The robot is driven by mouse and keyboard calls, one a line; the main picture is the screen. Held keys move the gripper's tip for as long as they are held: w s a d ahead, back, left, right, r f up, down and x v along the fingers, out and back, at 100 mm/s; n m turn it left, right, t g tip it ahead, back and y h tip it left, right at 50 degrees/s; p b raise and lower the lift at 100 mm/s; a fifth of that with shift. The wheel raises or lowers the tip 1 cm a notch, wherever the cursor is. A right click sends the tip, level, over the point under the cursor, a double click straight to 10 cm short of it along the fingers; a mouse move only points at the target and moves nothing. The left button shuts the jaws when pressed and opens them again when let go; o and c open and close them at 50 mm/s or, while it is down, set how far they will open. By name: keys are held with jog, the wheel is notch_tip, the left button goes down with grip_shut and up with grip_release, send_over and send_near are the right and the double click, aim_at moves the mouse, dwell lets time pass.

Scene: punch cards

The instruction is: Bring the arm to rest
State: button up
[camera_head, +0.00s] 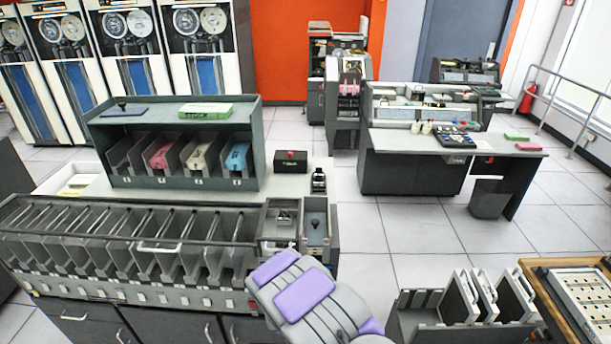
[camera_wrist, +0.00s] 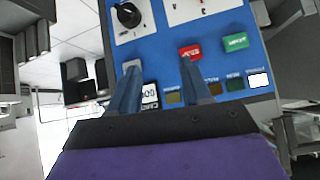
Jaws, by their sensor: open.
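My gripper (camera_wrist: 160,72) shows in the wrist view with its two fingers apart and nothing between them. Behind its fingers is a blue control panel (camera_wrist: 150,52) with a black knob (camera_wrist: 128,14), a red button (camera_wrist: 190,52) and a green button (camera_wrist: 235,42). I cannot tell whether the fingers touch the panel. In the head view my purple and grey arm reaches up from the bottom edge near the middle, beside the right end of the card sorter. My gripper itself cannot be made out there.
The long card sorter (camera_head: 120,285) with several pockets fills the left front. A rack (camera_head: 180,112) holds pink, cream and blue card decks. A slanted card holder (camera_head: 470,305) and a wooden-edged table (camera_head: 545,290) stand at right front. Tiled floor (camera_head: 425,230) is clear toward the desk (camera_head: 520,150).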

jog(key=s+d+r+g+b, duration=0.1)
jog(key=s+d+r+g, duration=0.2)
jog(key=r, duration=0.4)
jog(key=s+d+r+g, duration=0.1)
jog(key=s+d+r, duration=0.2)
jog(key=s+r, duration=0.35)
jog(key=s+d+r+g+b, duration=0.1)
jog(key=s+d+r, duration=0.3)
jog(key=r, duration=0.3)
jog(key=s+d+r+g, duration=0.2)
jog(key=s+r, duration=0.2)
jog(key=s, duration=0.6)
jog(key=s+d+r+n+g+b, duration=0.1)
jog(key=s+r, duration=0.3)
jog(key=s, duration=0.7)
jog(key=s+d+r+n+g+y, duration=0.1)
jog(key=s+d+r+g, duration=0.1)
jog(key=s, duration=0.8)
jog(key=shift+s+d+r+g, duration=0.3)
jog(key=shift+r+g, duration=0.2)
jog(key=shift+r, duration=0.4)
jog(key=shift+w, duration=0.1)
